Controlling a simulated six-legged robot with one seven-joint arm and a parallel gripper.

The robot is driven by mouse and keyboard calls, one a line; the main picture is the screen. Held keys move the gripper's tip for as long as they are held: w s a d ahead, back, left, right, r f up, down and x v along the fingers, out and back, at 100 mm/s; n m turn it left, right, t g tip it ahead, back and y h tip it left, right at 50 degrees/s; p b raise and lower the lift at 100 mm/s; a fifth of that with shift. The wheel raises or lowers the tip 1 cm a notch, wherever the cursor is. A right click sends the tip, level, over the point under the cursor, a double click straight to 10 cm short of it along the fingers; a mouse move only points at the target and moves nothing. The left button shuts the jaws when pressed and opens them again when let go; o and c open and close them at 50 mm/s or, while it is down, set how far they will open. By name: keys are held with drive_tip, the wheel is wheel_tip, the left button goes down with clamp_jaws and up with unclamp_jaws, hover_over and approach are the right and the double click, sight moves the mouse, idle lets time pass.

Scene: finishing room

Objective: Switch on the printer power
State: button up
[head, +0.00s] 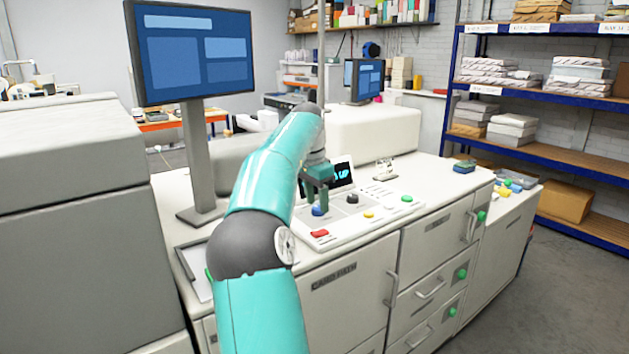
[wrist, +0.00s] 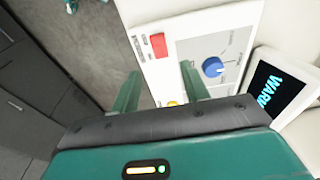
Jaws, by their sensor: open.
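The printer's control panel (head: 345,222) lies on top of the white printer cabinet. It carries a red rectangular switch (head: 320,233) at its near left corner, a blue knob (head: 318,211), a dark knob (head: 352,198), a yellow button (head: 369,214) and a green button (head: 407,198). A small display (head: 343,174) behind them is lit with cyan letters, partly hidden by my gripper (head: 318,192), which hangs over the blue knob area. In the wrist view my gripper (wrist: 160,75) is open and empty; the red switch (wrist: 158,45) shows beyond its fingertips, and the blue knob (wrist: 213,67) right of them.
A monitor on a stand (head: 195,60) rises left of my arm. A large grey machine body (head: 70,200) fills the left. Cabinet doors and drawers with handles and green buttons (head: 461,274) face front. Loaded blue shelving (head: 540,110) stands right, with free floor before it.

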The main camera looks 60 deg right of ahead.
wheel_tip(320, 180, up, 6)
drive_tip(key=shift+w+a, duration=0.15)
drive_tip(key=shift+a, duration=0.25)
idle(0.4)
